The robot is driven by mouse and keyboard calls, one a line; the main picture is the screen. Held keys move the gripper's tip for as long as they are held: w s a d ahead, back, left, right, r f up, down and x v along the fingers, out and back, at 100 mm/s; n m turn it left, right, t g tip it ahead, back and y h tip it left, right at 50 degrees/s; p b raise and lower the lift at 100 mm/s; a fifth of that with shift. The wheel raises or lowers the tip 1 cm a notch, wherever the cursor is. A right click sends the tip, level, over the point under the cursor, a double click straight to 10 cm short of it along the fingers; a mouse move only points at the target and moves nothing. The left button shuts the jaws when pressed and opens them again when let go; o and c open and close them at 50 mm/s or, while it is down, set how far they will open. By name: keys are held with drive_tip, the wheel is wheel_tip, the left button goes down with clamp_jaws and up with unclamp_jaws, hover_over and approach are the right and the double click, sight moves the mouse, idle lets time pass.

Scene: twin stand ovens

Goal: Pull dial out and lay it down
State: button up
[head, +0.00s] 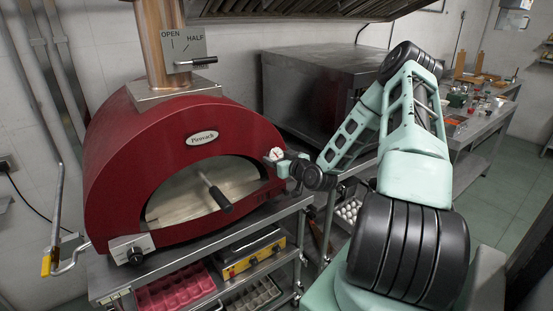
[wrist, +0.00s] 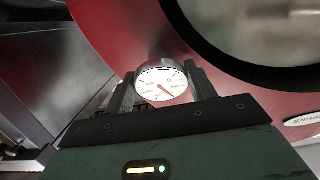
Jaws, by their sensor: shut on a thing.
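The dial (head: 276,154) is a small round gauge with a white face, a red needle and a metal rim. It is at the right side of the red oven's front (head: 240,122). My gripper (head: 284,160) is shut on it from the right. In the wrist view the dial (wrist: 162,84) sits between the two dark fingers, its face toward the camera. A dark part shows behind the dial against the red front. I cannot tell how far its stem sits in the oven.
The oven stands on a metal stand (head: 190,255). A dark-handled tool (head: 217,195) sticks out of its mouth. A yellow device (head: 247,252) and red trays (head: 175,290) are on the shelf below. A second, grey oven (head: 320,90) stands behind, and a cluttered counter (head: 480,110) at right.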

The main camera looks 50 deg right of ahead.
sight(277, 155)
drive_tip(key=shift+s+a+r, duration=0.1)
drive_tip(key=shift+s+r, duration=0.15)
drive_tip(key=shift+s, duration=0.2)
drive_tip(key=shift+s+a+r, duration=0.1)
drive_tip(key=shift+s+r, duration=0.1)
drive_tip(key=shift+s, duration=0.25)
drive_tip(key=shift+s+r+p, duration=0.1)
drive_tip(key=shift+s+p, duration=0.2)
drive_tip(key=shift+s+a+r, duration=0.25)
drive_tip(key=shift+s+r, duration=0.05)
drive_tip(key=shift+s, duration=0.3)
drive_tip(key=shift+s, duration=0.1)
drive_tip(key=shift+s, duration=0.1)
drive_tip(key=v, duration=0.8)
drive_tip(key=shift+s+r+p, duration=0.25)
drive_tip(key=shift+r+p, duration=0.05)
drive_tip(key=shift+r, duration=0.2)
drive_tip(key=shift+a, duration=0.1)
idle(0.4)
drive_tip(key=w+a+f+n+y+b, duration=0.1)
drive_tip(key=w+a+f+b, duration=0.1)
drive_tip(key=a+f, duration=0.9)
drive_tip(key=w+a+f+n+y+b, duration=0.1)
drive_tip(key=a+f+b, duration=0.4)
drive_tip(key=a+f, duration=0.6)
drive_tip(key=a+y, duration=0.1)
drive_tip(key=a, duration=0.4)
drive_tip(key=shift+w+a+f+n+y+b, duration=0.25)
drive_tip(key=shift+w+a+n+y+b, duration=0.05)
drive_tip(key=shift+w+a, duration=0.05)
